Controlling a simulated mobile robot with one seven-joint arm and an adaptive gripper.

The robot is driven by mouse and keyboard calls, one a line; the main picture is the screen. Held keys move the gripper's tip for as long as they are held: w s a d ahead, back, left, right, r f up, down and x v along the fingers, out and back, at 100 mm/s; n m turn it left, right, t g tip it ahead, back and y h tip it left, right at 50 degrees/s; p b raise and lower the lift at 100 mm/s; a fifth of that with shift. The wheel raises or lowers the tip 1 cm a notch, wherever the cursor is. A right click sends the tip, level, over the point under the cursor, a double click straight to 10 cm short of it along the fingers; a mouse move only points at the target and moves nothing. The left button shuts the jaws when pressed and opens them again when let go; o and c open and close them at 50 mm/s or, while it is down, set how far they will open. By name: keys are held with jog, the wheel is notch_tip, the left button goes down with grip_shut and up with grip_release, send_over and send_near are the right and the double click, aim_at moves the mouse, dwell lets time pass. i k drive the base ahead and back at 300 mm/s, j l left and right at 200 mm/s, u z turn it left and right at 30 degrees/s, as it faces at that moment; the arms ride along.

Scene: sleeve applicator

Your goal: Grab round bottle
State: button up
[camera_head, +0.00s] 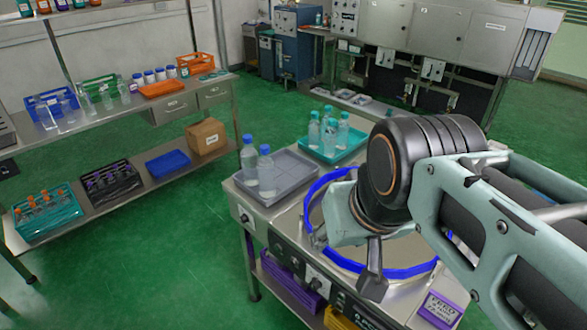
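Two clear round bottles with blue caps stand upright on the left side of a grey tray (290,170). One bottle (249,168) is at the back left, and the other bottle (265,175) is just in front and to its right. Several clear bottles with teal caps (329,137) stand in a teal tray (355,142) behind. My gripper (371,278) is over the blue-ringed machine top, to the right of the grey tray and apart from the bottles. One dark finger shows pointing down; the rest is hidden by the wrist, so its opening cannot be told.
The blue ring (405,272) surrounds a round plate under my arm. A purple label box (439,308) sits at the machine's front right. A shelf at left holds bottles, bins and a cardboard box (206,136). Green floor is clear between shelf and machine.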

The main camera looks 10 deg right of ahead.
aim_at(248, 155)
jog(key=k+l+u, duration=0.2)
jog(key=i+z, duration=0.1)
jog(key=z, duration=0.25)
jog(key=i+j+z, duration=0.1)
jog(key=z, duration=0.3)
jog(key=i+j+z, duration=0.1)
jog(key=z, duration=0.25)
jog(key=i+j+z, duration=0.1)
jog(key=j+z, duration=0.4)
jog(key=j, duration=0.2)
jog(key=i+j+z, duration=0.2)
jog(key=j, duration=0.55)
jog(key=k+j, duration=0.1)
jog(key=j, duration=0.2)
jog(key=k+j, duration=0.1)
jog(key=j, duration=0.2)
jog(key=k+j+u, duration=0.1)
jog(key=j, duration=0.25)
